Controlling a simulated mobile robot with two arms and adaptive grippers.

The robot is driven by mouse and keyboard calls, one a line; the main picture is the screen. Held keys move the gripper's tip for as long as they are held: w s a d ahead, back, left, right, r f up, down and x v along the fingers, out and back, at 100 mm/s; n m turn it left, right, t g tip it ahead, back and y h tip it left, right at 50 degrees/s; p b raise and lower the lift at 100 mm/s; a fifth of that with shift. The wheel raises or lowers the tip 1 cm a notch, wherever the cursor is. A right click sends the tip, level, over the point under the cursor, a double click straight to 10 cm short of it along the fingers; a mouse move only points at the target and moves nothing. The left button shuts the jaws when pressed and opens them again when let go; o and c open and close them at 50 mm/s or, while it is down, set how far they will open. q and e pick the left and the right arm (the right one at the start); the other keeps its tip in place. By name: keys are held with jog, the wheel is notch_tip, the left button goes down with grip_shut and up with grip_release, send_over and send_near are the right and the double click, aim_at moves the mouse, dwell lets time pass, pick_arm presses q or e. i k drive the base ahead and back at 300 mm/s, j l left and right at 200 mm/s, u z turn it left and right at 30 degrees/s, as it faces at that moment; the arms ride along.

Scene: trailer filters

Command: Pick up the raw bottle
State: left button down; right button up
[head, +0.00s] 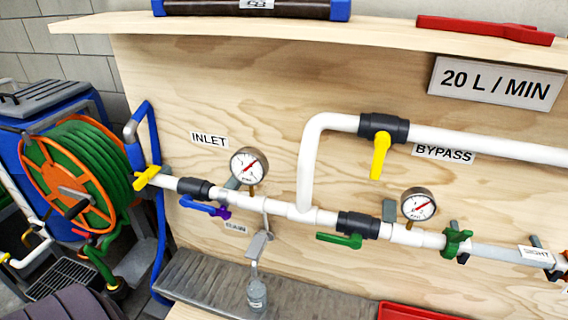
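A small grey bottle-like container (257,293) with a pale label stands below a grey spout on the pipe, in the lower middle of the head view. Its label is too small to read, so I cannot tell if it is the raw bottle. It appears to be on or just above the grey ribbed tray (200,283). Neither of my grippers is in view.
White piping with a yellow-handled bypass valve (380,155), a blue lever (200,206), a green lever (340,240) and two gauges runs along the wooden panel. A green hose reel (90,180) stands left. A red tray (410,311) shows at the bottom edge.

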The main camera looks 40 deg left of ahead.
aim_at(257, 290)
jog(key=u, duration=1.35)
jog(key=k+j+z, duration=0.1)
jog(key=k+z, duration=0.15)
jog(key=z, duration=0.15)
jog(key=k+z, duration=0.4)
jog(key=k+l+z, duration=0.1)
jog(key=z, duration=0.3)
jog(key=k, duration=0.05)
